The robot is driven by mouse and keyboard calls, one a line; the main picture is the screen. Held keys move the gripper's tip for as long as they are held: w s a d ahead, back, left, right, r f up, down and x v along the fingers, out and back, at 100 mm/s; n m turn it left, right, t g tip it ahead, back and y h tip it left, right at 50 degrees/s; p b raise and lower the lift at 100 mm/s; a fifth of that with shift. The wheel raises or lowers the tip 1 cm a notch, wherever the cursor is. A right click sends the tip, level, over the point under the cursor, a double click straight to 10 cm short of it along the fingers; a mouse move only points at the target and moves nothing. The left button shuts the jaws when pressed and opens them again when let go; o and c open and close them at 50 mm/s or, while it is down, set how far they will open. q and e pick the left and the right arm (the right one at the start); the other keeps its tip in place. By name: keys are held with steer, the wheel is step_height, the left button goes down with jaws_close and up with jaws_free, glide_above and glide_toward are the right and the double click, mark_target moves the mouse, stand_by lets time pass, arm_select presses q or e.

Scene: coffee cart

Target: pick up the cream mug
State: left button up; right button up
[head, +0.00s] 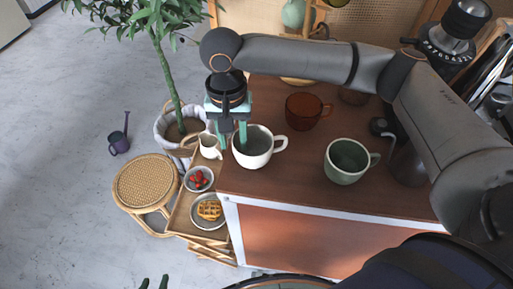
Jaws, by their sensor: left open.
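The cream mug (256,161) stands upright near the left edge of the brown cart top, its handle pointing right. My right gripper (232,141) reaches over it from above, its teal fingers pointing down. The fingers are apart: one is outside the mug's left rim and the other is over or inside its opening. I cannot tell whether either touches the wall.
A green mug (345,165) and an amber cup (303,111) stand right of the cream mug. A small cream pitcher (209,148), a bowl of berries (198,180) and a waffle plate (209,212) are on a side shelf at left. A potted plant (171,130) and stool (147,183) stand beyond.

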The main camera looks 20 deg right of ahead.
steer(key=shift+c, duration=0.2)
jaws_close()
stand_by(1.2)
